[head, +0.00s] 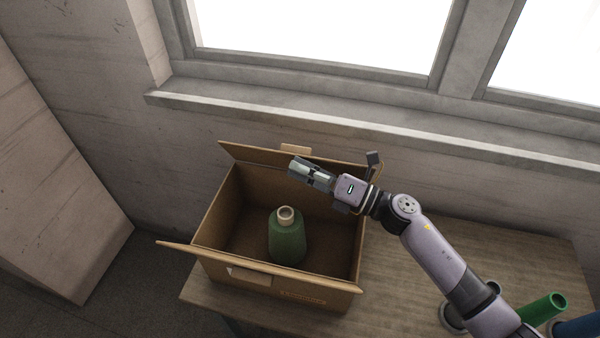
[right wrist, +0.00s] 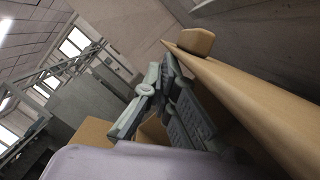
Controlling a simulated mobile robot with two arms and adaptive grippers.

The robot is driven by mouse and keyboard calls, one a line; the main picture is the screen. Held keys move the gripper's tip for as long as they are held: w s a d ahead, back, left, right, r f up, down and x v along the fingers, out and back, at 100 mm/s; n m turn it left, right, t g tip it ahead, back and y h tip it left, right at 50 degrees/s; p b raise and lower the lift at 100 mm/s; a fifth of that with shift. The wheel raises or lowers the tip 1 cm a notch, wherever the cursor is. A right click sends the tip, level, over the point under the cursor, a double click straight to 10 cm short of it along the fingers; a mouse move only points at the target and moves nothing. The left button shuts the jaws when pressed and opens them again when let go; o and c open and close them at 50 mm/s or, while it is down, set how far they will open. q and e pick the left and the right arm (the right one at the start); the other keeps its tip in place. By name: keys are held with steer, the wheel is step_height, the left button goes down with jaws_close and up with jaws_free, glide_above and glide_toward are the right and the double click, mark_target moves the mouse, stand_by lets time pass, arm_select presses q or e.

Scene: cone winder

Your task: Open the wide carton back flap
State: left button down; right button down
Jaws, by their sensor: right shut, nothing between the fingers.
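The wide carton (head: 205,232) stands open on a wooden table. Its back flap (head: 245,153) stands up along the far wall, tilted, with a small tab (head: 295,149) on its outer edge. In the right wrist view the back flap (right wrist: 245,95) runs diagonally as a long edge, with its tab (right wrist: 195,41). My right gripper (head: 294,168) is shut and empty, over the far part of the carton on the flap's inner side. In the wrist view its fingers (right wrist: 165,85) are close beside the flap; I cannot tell whether they touch. My left gripper is not in view.
The front flap (head: 265,268) leans outward. The wall and window sill (head: 350,125) are close behind. Green (head: 545,308) and blue (head: 578,327) tubes are at lower right. The table right of the carton is mostly bare.

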mark_target(307, 149)
steer(key=w+r+m, duration=0.1)
steer(key=w+d+r+m+p, duration=0.1)
steer(key=w, duration=0.1)
steer(key=w+p, duration=0.1)
steer(key=shift+w+d+r+m+h, duration=0.25)
steer(key=shift+w+r+m+h, duration=0.15)
steer(key=shift+w+d+r, duration=0.15)
steer(key=shift+w+d, duration=0.05)
steer(key=shift+w, duration=0.4)
steer(key=shift+w+d+m+p, duration=0.2)
steer(key=shift+w+m+p, duration=0.1)
steer(key=shift+w+m, duration=0.4)
steer(key=shift+s+d, duration=0.1)
steer(key=shift+d, duration=0.05)
